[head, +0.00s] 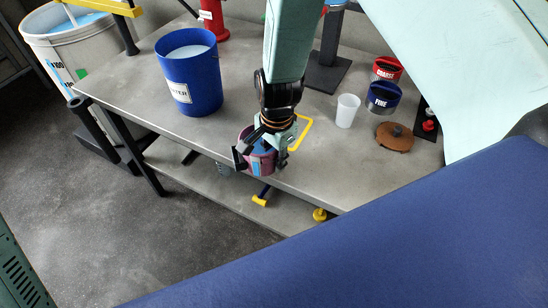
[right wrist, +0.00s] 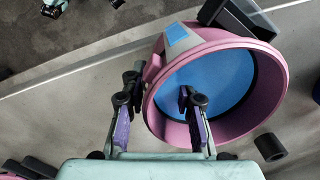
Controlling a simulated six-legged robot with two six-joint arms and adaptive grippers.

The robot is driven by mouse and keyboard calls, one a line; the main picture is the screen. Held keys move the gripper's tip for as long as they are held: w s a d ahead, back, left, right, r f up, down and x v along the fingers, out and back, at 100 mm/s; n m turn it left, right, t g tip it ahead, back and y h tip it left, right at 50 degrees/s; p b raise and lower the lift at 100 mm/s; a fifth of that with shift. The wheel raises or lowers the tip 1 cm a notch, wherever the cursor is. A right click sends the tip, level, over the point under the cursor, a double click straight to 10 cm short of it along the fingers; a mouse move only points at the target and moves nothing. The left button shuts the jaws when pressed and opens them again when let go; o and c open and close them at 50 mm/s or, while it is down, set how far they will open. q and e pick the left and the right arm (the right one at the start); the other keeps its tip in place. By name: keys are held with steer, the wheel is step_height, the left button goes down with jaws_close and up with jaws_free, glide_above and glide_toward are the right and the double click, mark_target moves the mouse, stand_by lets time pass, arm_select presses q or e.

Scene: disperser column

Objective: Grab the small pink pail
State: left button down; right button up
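The small pink pail (head: 262,163) stands at the front edge of the grey table, partly hidden by my right gripper (head: 262,150). In the right wrist view the pail (right wrist: 272,92) shows its round pink rim and blue inside, with a dark block-like part at its upper right. My right gripper (right wrist: 158,100) is open, with its fingers apart on either side of the pail's near left wall. One finger is outside the rim and the other is over the opening. I cannot tell whether either touches the wall. My left gripper is not in view.
A large blue bucket (head: 190,75) stands on the grey table (head: 225,118) at the left. A yellow loop (head: 303,134), a white cup (head: 347,110), a brown disc (head: 394,138) and red and blue tubs (head: 384,97) lie to the right. Floor is open at lower left.

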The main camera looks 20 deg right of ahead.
steer(key=shift+a, duration=0.15)
steer(key=shift+r, duration=0.2)
step_height(320, 180, up, 12)
steer(key=shift+s+d+f, duration=0.15)
steer(key=shift+s+d, duration=0.05)
steer(key=shift+s, duration=0.15)
